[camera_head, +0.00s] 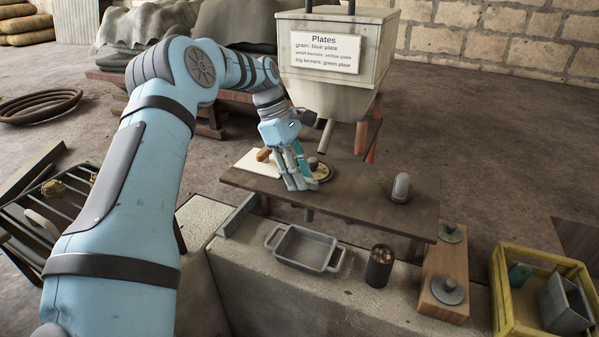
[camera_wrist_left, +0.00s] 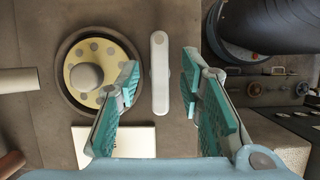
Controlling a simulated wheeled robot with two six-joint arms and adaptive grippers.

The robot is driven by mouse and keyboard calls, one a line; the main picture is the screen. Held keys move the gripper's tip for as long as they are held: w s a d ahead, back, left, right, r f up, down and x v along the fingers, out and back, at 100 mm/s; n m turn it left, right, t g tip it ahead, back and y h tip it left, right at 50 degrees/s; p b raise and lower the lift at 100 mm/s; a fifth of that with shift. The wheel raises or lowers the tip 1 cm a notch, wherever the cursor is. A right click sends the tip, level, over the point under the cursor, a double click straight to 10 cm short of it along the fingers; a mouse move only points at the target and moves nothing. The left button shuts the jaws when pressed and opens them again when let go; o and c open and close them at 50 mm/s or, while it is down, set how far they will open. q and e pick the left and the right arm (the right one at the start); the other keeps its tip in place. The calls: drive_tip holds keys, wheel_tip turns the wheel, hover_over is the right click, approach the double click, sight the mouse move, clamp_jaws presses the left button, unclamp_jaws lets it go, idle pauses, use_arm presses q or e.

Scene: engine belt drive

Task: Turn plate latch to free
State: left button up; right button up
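In the left wrist view a pale, rounded bar, which looks like the plate latch (camera_wrist_left: 160,88), lies on the brown table. It stands beside a round yellow plate (camera_wrist_left: 110,51) with grey dots and a central knob, set in a dark ring. My left gripper (camera_wrist_left: 161,70) is open, with one teal-padded finger on each side of the latch; I see gaps on both sides. In the head view my left gripper (camera_head: 300,181) points down at the table beside the yellow plate (camera_head: 322,173), and its fingers hide the latch. My right gripper is not in view.
The hopper (camera_head: 335,65) with a plates sign hangs close behind my left gripper. The wooden table (camera_head: 360,205) carries a grey domed piece (camera_head: 401,186). In front are a grey tray (camera_head: 303,249), a kernel cup (camera_head: 380,266), a wooden block (camera_head: 445,262) and a yellow crate (camera_head: 500,295).

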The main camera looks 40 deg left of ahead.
use_arm(q)
drive_tip(key=shift+r, duration=0.15)
drive_tip(key=v, duration=0.7)
drive_tip(key=shift+r, duration=0.1)
drive_tip(key=shift+s, duration=0.1)
